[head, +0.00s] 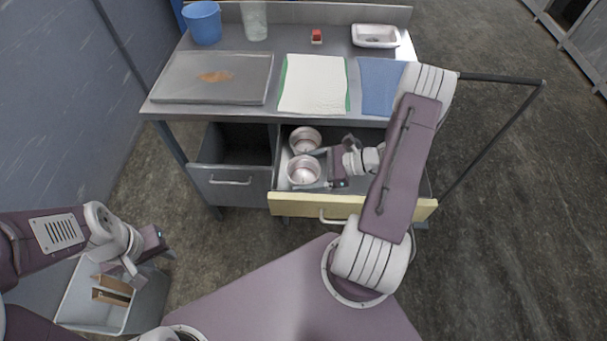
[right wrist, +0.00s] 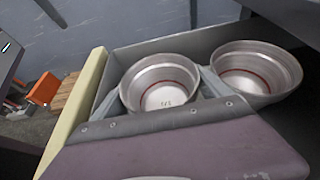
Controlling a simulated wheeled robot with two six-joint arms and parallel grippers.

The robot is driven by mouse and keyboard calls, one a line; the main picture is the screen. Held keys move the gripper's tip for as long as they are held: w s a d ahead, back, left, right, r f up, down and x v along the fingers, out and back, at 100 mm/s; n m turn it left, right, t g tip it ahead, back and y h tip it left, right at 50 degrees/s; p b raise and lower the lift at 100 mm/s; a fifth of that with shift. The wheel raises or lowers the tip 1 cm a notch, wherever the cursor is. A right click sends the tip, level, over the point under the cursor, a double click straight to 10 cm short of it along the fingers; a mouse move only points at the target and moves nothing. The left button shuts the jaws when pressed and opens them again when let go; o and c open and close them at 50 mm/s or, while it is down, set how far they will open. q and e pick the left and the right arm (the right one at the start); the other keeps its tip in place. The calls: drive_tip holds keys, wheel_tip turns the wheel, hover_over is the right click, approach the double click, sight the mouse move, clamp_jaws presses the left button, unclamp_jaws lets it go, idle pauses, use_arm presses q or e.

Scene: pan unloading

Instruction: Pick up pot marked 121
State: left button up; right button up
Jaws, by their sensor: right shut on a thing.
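Two round silver metal pots sit in the pulled-out drawer (head: 390,204). The front pot (head: 303,172) is nearest the yellow drawer front. The rear pot (head: 304,139) is just behind it. My right gripper (head: 317,168) reaches into the drawer from the right and is shut on the front pot. In the right wrist view the front pot (right wrist: 162,88) lies between the grey fingers, with small marking on its bottom too blurred to read. The rear pot (right wrist: 257,72) stands to its right; no marking shows. My left gripper (head: 133,272) hangs at lower left, its jaws unclear.
The metal worktop (head: 215,113) above holds a tray (head: 212,78), white cloth (head: 314,84), blue cloth (head: 380,86), blue bucket (head: 202,23), glass container (head: 254,20), red item (head: 316,36) and white dish (head: 376,36). A bin (head: 75,303) with brown boxes stands at lower left. The worktop edge overhangs the drawer.

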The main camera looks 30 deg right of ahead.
sight(304, 181)
wheel_tip(304, 181, up, 4)
drive_tip(key=shift+f+p, duration=0.15)
drive_tip(key=shift+p, duration=0.15)
drive_tip(key=s+a+r+p+v, duration=0.1)
drive_tip(key=a+v, duration=0.1)
drive_tip(key=v, duration=1.1)
drive_tip(key=shift+s+r, duration=0.3)
drive_tip(key=shift+s, duration=0.15)
